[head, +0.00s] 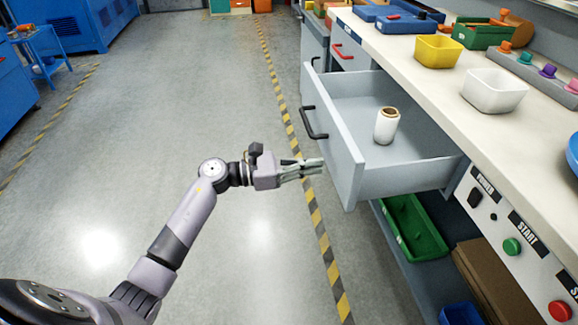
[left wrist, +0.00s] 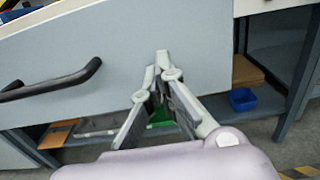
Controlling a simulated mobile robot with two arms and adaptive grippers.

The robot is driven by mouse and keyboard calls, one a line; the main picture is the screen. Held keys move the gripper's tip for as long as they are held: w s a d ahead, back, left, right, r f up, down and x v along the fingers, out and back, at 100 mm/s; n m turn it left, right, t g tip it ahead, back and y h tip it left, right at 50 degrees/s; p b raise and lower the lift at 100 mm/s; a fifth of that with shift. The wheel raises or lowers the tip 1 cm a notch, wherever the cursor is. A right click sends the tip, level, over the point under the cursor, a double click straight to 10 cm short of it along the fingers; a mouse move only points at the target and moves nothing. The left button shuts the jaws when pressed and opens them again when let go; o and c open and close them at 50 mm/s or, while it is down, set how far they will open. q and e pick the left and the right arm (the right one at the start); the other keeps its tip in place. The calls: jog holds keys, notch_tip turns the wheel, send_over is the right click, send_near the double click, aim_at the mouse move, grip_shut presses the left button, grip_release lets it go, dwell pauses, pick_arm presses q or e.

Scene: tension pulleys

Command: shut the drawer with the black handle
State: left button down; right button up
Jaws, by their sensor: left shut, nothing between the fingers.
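The drawer with the black handle (head: 314,122) stands pulled out from under the workbench, its grey front (head: 345,150) facing left in the head view. A white spool (head: 387,126) with a brown core stands inside the drawer (head: 425,170). My left gripper (head: 322,165) is shut and empty, with its fingertips close to the lower part of the drawer front, below the handle. In the left wrist view the fingertips (left wrist: 160,72) are together in front of the grey panel (left wrist: 140,50), with the black handle (left wrist: 50,85) to their left. I cannot tell whether they touch. My right gripper is not in view.
The bench top (head: 430,85) holds a yellow bin (head: 438,50) and a white bin (head: 494,90). Another drawer with a red handle (head: 343,51) is farther back. A green bin (head: 414,228) sits below the open drawer.

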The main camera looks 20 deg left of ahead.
aim_at(337, 162)
pick_arm(q)
jog(key=shift+x, duration=1.7)
